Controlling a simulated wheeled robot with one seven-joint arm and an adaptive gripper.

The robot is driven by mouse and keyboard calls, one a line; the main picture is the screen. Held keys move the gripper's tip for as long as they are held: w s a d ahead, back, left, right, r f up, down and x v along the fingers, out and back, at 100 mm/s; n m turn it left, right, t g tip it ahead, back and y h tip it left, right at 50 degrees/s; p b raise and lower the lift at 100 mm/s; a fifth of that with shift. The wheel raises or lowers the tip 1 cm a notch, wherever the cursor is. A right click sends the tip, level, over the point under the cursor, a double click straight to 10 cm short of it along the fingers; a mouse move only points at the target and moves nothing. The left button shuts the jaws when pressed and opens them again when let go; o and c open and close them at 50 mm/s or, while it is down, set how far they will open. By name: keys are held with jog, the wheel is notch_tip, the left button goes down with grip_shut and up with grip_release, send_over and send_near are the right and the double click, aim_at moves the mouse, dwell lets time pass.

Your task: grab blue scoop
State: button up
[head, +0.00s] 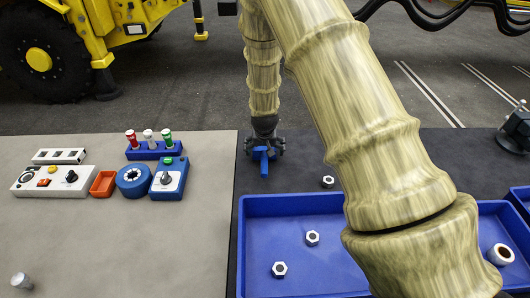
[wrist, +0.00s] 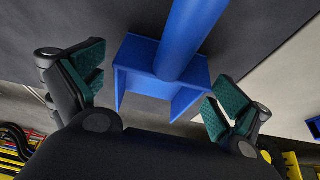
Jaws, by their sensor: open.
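The blue scoop (head: 264,161) lies on the dark part of the table, beyond the blue tray. In the wrist view the scoop (wrist: 160,62) shows large, with a round handle running up to the top edge and a squared, open-sided head. My gripper (head: 264,146) is over the scoop at its far end in the head view. In the wrist view my gripper (wrist: 155,95) is open, with one green-padded finger on each side of the scoop's head. A gap shows between each finger and the scoop. My gripper partly hides the scoop in the head view.
A blue tray (head: 241,245) with several nuts stands in front, partly behind my arm. A loose nut (head: 328,181) lies near the scoop. A light grey mat (head: 120,240) with control boxes (head: 50,180) and an orange tray (head: 103,183) is at left.

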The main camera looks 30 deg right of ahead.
jog(key=shift+s+r, duration=0.1)
jog(key=shift+a, duration=0.1)
jog(key=shift+c, duration=0.4)
jog(key=c, duration=1)
jog(key=shift+c, duration=0.2)
